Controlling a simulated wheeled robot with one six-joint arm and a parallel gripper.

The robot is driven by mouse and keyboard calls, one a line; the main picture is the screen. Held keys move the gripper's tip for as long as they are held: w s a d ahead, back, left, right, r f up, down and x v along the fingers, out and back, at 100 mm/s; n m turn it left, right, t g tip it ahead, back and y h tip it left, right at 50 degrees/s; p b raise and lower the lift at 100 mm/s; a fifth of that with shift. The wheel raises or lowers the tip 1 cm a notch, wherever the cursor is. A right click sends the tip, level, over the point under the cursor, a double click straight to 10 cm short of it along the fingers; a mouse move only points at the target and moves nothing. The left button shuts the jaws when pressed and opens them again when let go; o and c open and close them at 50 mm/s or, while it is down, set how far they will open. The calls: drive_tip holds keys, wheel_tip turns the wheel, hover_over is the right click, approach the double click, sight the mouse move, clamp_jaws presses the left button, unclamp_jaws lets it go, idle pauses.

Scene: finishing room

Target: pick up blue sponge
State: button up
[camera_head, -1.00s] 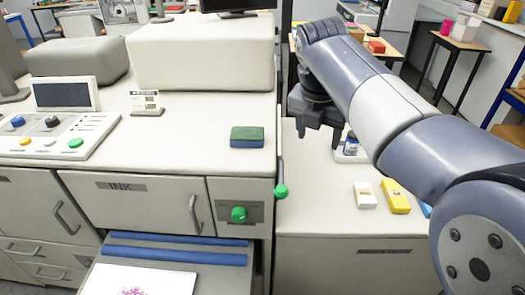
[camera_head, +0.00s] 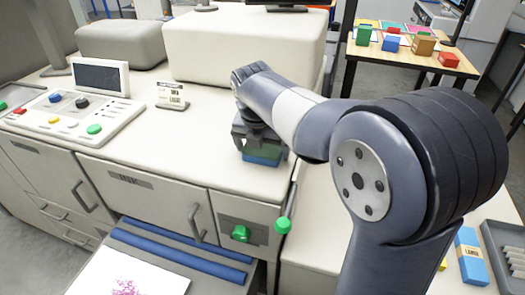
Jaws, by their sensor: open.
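The blue sponge (camera_head: 263,157), blue with a green upper layer, lies on the pale top of the press cabinet, near its front right edge. My gripper (camera_head: 262,148) is over it, pointing down, with its dark fingers open on either side of the sponge. The gripper body hides most of the sponge's top. I cannot tell whether the fingers touch it.
A large pale housing (camera_head: 241,45) rises behind. A green-knobbed lever (camera_head: 283,225) is at the right edge. A blue box (camera_head: 470,256) lies at lower right.

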drive_tip(key=shift+c, duration=0.2)
drive_tip(key=c, duration=0.8)
drive_tip(key=shift+o, duration=0.2)
drive_tip(key=shift+r, duration=0.15)
wheel_tip(320, 180, up, 10)
